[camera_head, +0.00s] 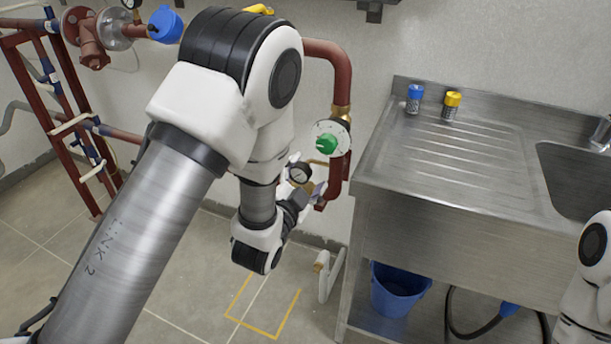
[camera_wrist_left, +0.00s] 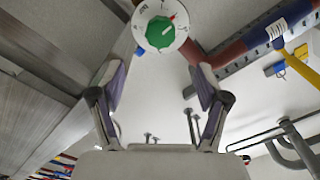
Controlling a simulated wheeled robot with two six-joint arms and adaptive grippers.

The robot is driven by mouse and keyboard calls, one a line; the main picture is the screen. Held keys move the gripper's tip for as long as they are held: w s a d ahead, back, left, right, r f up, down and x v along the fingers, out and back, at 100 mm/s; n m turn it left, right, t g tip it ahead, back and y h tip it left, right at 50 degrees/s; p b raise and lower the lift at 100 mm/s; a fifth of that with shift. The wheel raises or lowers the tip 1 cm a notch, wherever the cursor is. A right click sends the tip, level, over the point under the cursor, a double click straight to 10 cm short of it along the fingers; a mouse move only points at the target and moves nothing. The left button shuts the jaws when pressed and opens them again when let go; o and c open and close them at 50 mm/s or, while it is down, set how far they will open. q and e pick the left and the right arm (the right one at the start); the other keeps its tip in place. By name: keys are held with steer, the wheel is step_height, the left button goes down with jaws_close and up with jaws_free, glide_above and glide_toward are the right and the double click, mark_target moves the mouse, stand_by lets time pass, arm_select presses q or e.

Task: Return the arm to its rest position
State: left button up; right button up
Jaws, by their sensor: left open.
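My left arm (camera_head: 160,215) reaches in from the lower left and bends down in front of the red pipe. My left gripper (camera_head: 308,188) is partly hidden behind its own wrist, close to the pipe and below a green knob (camera_head: 327,143) on a white dial. In the left wrist view the gripper (camera_wrist_left: 160,85) is open, its two fingers wide apart with nothing between them. The green knob (camera_wrist_left: 161,32) shows there just beyond the fingertips, apart from them. Part of my right arm (camera_head: 588,270) shows at the right edge; its gripper is out of view.
A red pipe (camera_head: 328,52) runs down the wall beside my left arm. A steel sink counter (camera_head: 440,170) stands to the right, with a blue-capped shaker (camera_head: 414,98) and a yellow-capped shaker (camera_head: 451,105). A blue bucket (camera_head: 398,290) sits beneath. Yellow lines mark clear floor.

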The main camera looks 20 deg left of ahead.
arm_select(q)
steer(key=shift+s, duration=0.5)
